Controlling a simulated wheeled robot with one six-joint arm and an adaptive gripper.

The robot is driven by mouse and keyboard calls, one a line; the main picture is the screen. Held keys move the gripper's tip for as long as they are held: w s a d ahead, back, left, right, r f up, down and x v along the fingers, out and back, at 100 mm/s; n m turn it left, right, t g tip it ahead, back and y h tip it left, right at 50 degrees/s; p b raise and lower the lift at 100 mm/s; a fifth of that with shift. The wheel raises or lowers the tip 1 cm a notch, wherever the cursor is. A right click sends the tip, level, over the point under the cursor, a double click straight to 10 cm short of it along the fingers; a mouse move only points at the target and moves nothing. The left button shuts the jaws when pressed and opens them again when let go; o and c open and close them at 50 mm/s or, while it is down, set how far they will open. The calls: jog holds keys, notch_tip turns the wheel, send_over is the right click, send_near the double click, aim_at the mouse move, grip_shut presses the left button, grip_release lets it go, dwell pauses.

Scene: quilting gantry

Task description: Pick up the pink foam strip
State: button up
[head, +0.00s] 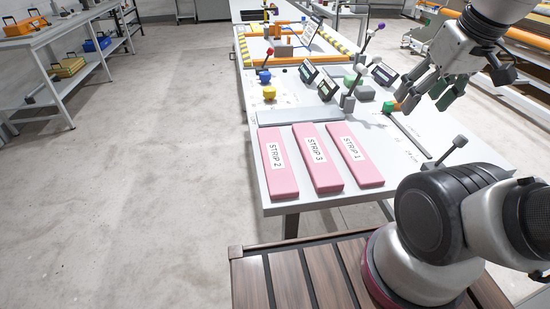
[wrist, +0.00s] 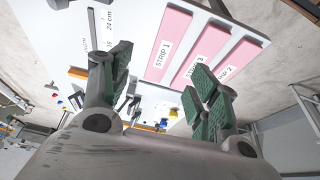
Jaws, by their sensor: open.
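Three pink foam strips lie side by side at the near left end of the white table. In the head view they are labelled STRIP 2 (head: 279,167), STRIP 3 (head: 318,163) and STRIP 1 (head: 351,157) from left to right. The wrist view also shows STRIP 1 (wrist: 168,35), STRIP 3 (wrist: 203,52) and STRIP 2 (wrist: 240,62). My gripper (head: 436,92) is open and empty, above the right side of the table and apart from the strips. Its two green-padded fingers (wrist: 157,90) stand wide apart in the wrist view.
The white table (head: 400,190) has a grey bar (head: 300,116) behind the strips. Levers with coloured knobs, buttons and small displays (head: 308,72) stand farther back. A grey-knobbed lever (head: 452,150) stands at the right. Open floor (head: 150,160) lies to the left.

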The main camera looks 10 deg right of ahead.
jog(key=o, duration=0.4)
jog(key=w+a+f+n+g, duration=0.1)
jog(key=w+a+f, duration=0.1)
jog(key=a, duration=0.1)
jog(key=w+a+f+n+g, duration=0.1)
jog(key=w+a+f, duration=0.1)
jog(key=a, duration=0.1)
jog(key=w+a+f+n+g, duration=0.1)
jog(key=w+a+f, duration=0.1)
jog(key=a, duration=0.1)
jog(key=shift+w+a+f+n+g, duration=0.15)
jog(key=shift+a+f+n+g, duration=0.15)
jog(key=shift+g, duration=0.1)
jog(key=g+h, duration=0.1)
send_over(275, 155)
jog(key=s+d, duration=0.3)
jog(key=s, duration=0.1)
jog(key=f, duration=0.8)
jog(key=shift+d, duration=0.2)
jog(key=w+a+m, duration=0.3)
jog(key=shift+w+f+y, duration=0.2)
jog(key=shift+w+y, duration=0.1)
jog(key=shift+m+t, duration=0.3)
jog(key=shift+w+f, duration=0.1)
jog(key=shift+f, duration=0.2)
jog(key=shift+a+f, duration=0.2)
jog(key=shift+f, duration=3.35)
